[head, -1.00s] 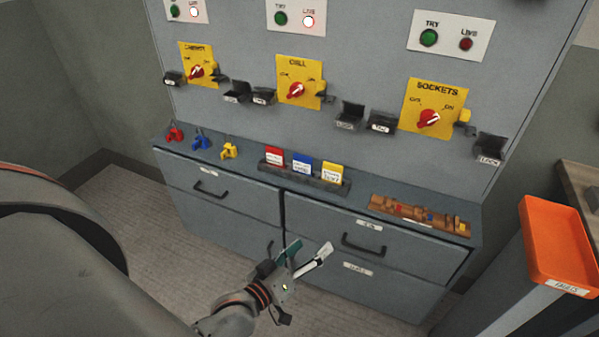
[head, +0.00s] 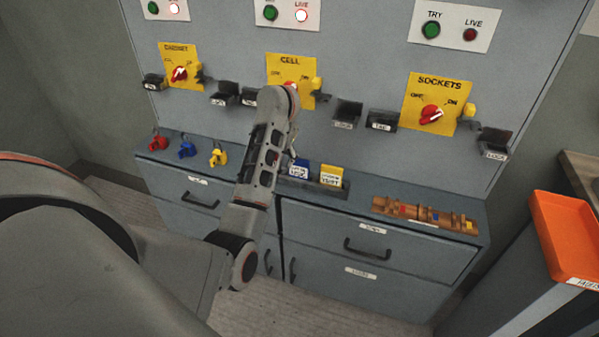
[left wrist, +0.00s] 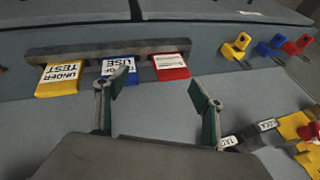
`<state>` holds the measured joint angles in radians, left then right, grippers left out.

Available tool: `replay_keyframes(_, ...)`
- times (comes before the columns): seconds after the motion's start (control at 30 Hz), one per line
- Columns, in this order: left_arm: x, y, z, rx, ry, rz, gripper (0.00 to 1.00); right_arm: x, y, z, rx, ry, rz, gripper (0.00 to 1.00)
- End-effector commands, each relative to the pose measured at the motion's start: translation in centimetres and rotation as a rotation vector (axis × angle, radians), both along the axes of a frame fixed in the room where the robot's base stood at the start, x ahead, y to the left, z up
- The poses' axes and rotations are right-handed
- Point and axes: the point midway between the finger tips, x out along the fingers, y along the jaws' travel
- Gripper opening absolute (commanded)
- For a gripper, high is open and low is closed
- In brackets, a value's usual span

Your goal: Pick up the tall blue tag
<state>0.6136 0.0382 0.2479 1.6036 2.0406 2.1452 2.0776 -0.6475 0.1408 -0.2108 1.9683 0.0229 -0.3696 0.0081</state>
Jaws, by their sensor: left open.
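The tall blue tag (head: 299,171) stands in a grey slotted rack on the ledge, between a yellow tag (head: 331,176) and a red one. In the left wrist view the blue tag (left wrist: 117,76) is partly covered by one finger. My left gripper (left wrist: 160,74) is open and empty, its fingers pointing toward the rack. The red tag (left wrist: 171,67) shows between the fingertips, and the blue tag is at the finger on the picture's left. In the head view my raised forearm hides most of this gripper and the red tag. My right gripper is not in view.
The rack (left wrist: 80,50) sits on the ledge below the switch panel. Red, blue and yellow padlocks (head: 187,149) stand left of it. A brown tray of small parts (head: 425,214) lies to the right. Black labelled boxes (head: 347,114) project from the panel above. An orange tray (head: 566,240) is far right.

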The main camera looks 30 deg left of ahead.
Motion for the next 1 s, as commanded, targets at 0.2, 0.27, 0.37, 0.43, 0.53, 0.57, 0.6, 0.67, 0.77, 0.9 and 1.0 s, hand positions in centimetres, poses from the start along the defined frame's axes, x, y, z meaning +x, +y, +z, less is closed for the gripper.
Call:
replay_keyframes(0.2,2.1,-5.2,1.3,-0.299,-0.069,0.098,0.68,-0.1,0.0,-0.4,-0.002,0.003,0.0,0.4)
replay_keyframes(0.27,2.4,-5.5,1.0,-0.317,-0.07,0.103,0.68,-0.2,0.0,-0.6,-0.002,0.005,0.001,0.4)
replay_keyframes(0.37,2.8,-5.4,-0.1,-0.319,-0.068,0.104,0.68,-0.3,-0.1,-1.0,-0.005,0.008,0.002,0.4)
replay_keyframes(0.43,3.1,-5.3,-0.7,-0.317,-0.069,0.105,0.68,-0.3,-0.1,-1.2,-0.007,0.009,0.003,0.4)
replay_keyframes(0.53,3.6,-5.2,-1.5,-0.315,-0.069,0.104,0.68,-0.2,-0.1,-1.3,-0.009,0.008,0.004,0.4)
replay_keyframes(0.57,3.8,-5.1,-1.8,-0.315,-0.069,0.104,0.68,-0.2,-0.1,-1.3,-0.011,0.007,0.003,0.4)
replay_keyframes(0.6,4.1,-5.0,-2.3,-0.314,-0.068,0.103,0.68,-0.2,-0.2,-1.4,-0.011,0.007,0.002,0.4)
replay_keyframes(0.67,4.6,-5.0,-3.1,-0.314,-0.067,0.103,0.68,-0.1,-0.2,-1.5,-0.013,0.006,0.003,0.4)
replay_keyframes(0.77,5.2,-4.9,-4.4,-0.314,-0.067,0.103,0.68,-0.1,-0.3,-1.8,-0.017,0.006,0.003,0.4)
replay_keyframes(0.9,5.7,-4.8,-5.2,-0.315,-0.071,0.103,0.68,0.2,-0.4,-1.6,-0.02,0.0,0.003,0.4)
replay_keyframes(1.0,5.7,-4.8,-5.3,-0.315,-0.071,0.103,0.68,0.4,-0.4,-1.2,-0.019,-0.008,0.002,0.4)
